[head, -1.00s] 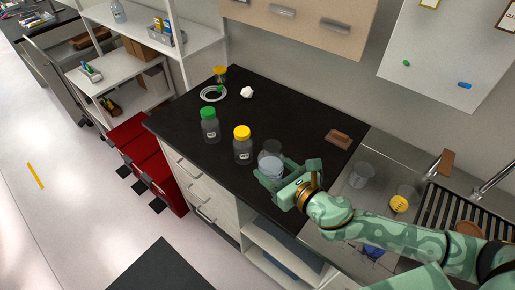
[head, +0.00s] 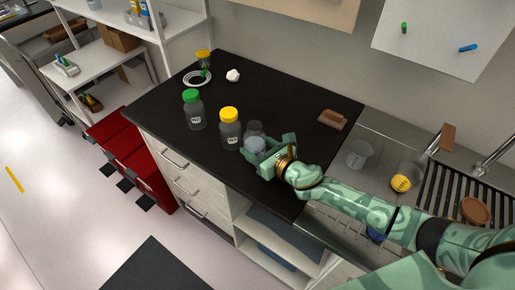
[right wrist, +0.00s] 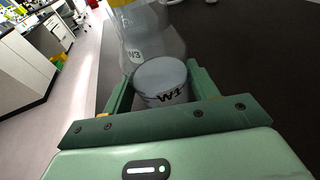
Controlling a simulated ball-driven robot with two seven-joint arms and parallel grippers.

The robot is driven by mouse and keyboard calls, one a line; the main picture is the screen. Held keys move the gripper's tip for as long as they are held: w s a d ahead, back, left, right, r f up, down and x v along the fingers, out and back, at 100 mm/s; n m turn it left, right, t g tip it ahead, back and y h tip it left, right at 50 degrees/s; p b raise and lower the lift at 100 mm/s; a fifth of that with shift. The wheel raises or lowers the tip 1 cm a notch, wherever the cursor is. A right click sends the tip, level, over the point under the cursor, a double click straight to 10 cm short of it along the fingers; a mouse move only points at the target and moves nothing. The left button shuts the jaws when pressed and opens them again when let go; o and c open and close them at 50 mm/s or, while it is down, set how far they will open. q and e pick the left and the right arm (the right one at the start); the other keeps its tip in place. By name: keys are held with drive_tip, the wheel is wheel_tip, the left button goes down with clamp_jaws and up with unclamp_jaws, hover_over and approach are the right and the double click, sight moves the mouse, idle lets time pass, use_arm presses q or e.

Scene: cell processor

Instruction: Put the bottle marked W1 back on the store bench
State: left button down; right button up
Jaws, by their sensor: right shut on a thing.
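The bottle marked W1 (head: 254,130) is clear with a greyish body and stands about upright at the front of the black bench top (head: 285,118). My right gripper (head: 261,146) is shut on it; the fingers hide part of it. My left gripper is not in view.
A green-capped bottle (head: 195,112) stands further left. A small yellow-lidded jar (head: 204,58), a white ring (head: 197,78) and a white lump (head: 233,75) lie at the back. A brown block (head: 332,120) lies right. Beakers stand by the sink. The bench middle is clear.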

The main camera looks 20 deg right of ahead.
drive_tip(key=shift+r, duration=0.1)
drive_tip(key=o, duration=1.4)
drive_tip(key=shift+f, duration=0.2)
drive_tip(key=shift+r, duration=0.3)
drive_tip(key=p+v, duration=0.1)
drive_tip(key=v, duration=1.1)
drive_tip(key=shift+f, duration=0.1)
